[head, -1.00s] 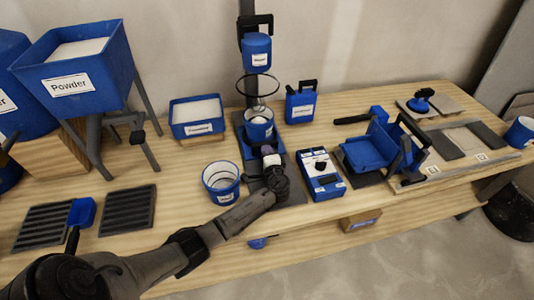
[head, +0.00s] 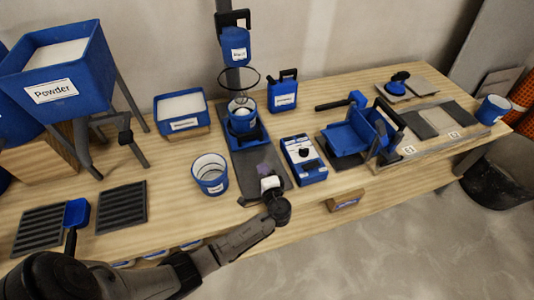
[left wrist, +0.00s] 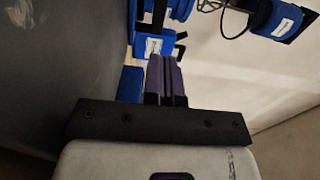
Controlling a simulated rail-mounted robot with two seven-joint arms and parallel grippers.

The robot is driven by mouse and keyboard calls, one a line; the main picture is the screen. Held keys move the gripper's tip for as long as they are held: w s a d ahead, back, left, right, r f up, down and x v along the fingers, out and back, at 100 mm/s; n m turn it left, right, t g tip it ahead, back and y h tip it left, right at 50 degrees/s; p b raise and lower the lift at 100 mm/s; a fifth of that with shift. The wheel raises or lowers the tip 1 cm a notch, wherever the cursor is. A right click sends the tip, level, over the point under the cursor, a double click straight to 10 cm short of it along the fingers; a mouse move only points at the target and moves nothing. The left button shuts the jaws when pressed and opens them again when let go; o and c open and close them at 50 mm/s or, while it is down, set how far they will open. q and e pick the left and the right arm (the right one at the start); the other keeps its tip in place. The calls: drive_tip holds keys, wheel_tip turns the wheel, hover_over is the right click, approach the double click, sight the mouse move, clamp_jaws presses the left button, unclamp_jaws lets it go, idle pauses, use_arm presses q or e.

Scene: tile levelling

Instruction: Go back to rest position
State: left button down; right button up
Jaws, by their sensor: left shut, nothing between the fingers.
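My left gripper (head: 264,169) is over the front edge of the wooden workbench, just in front of the blue mixing stand. Its purple fingers (left wrist: 165,78) are together with nothing between them in the left wrist view. The blue bucket (head: 243,116) stands on the mixing stand, behind the gripper and apart from it. My left arm reaches in from the lower left in the head view. My right gripper is not in either view.
A white-lined bucket (head: 210,173) stands left of the gripper, and a blue control box (head: 304,160) stands right of it. A powder hopper (head: 62,80) is at the far left. The floor (head: 400,240) in front is clear.

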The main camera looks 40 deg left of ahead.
use_arm(q)
drive_tip(key=shift+s+d, duration=0.15)
drive_tip(key=shift+d, duration=0.1)
drive_tip(key=shift+a+r, duration=0.1)
drive_tip(key=s+d+h+p, duration=0.1)
drive_tip(key=s+p, duration=0.1)
drive_tip(key=s, duration=0.1)
drive_tip(key=s+d+n+g+h+p, duration=0.1)
drive_tip(key=s+h+p, duration=0.1)
drive_tip(key=s, duration=0.1)
drive_tip(key=s+n+g+h+p, duration=0.1)
drive_tip(key=s+p, duration=0.1)
drive_tip(key=s, duration=0.1)
drive_tip(key=shift+d+r+h, duration=0.3)
drive_tip(key=shift+d, duration=0.1)
drive_tip(key=s+d+r+g+h+p, duration=0.1)
drive_tip(key=s+d+r+h+p, duration=0.3)
drive_tip(key=s, duration=0.3)
drive_tip(key=s+d+r+n+g+h+p, duration=0.1)
drive_tip(key=s+d+r+h+p, duration=0.3)
drive_tip(key=s, duration=0.3)
drive_tip(key=s+d+r+g+h+p, duration=0.1)
drive_tip(key=s+d+r+h+p, duration=0.1)
drive_tip(key=s+d+r+h, duration=0.45)
wheel_tip(320, 180, up, 35)
drive_tip(key=a+y+p, duration=0.1)
drive_tip(key=y+p, duration=0.2)
drive_tip(key=p, duration=3.4)
drive_tip(key=shift+s, duration=0.2)
